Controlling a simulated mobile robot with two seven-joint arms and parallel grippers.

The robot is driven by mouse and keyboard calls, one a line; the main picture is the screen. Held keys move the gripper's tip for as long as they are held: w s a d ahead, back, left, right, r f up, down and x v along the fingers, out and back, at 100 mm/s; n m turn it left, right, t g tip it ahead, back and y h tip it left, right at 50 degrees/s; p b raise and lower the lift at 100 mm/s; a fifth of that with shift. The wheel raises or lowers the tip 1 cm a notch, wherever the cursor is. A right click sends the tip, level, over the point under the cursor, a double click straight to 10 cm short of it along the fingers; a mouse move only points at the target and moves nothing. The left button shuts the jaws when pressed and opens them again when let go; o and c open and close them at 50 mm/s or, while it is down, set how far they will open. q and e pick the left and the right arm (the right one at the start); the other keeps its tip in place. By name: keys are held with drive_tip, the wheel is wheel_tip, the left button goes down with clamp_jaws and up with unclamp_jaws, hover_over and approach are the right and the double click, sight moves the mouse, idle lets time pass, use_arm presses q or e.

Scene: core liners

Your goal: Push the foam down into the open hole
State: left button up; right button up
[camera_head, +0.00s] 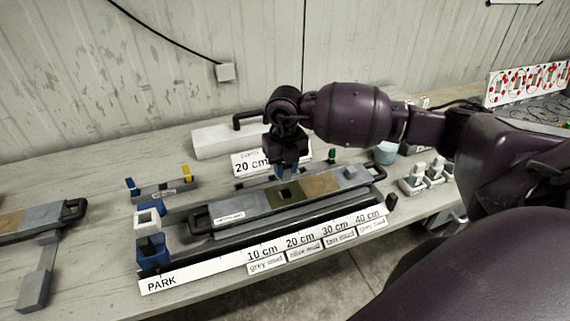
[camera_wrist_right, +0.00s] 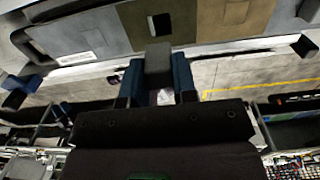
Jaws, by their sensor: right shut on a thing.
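The core liner (camera_head: 236,209) lies along the bench, with grey, olive and tan segments in its top. The open hole (camera_head: 284,193) is a dark square in the olive segment; it also shows in the wrist view (camera_wrist_right: 160,24). My right gripper (camera_head: 287,172) is above the liner, close to the hole. In the wrist view its blue fingers (camera_wrist_right: 159,82) are shut on a dark grey foam block (camera_wrist_right: 158,65). The block's far end appears just short of the hole in that view. Its height above the liner is hard to tell. My left gripper is not in view.
A ruler strip marked PARK (camera_head: 205,275) runs along the front of the liner. A blue holder with a white block (camera_head: 149,217) stands at its left end. A long white box (camera_head: 222,140) and a 20 cm sign (camera_head: 250,164) are behind. Small grey blocks (camera_head: 412,184) stand at right.

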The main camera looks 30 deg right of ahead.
drive_tip(key=shift+f+b, duration=0.7)
drive_tip(key=shift+f, duration=0.65)
drive_tip(key=shift+f+b, duration=1.1)
drive_tip(key=shift+f, duration=0.8)
drive_tip(key=o, duration=1)
drive_tip(key=shift+c, duration=0.2)
drive_tip(key=shift+r, duration=0.15)
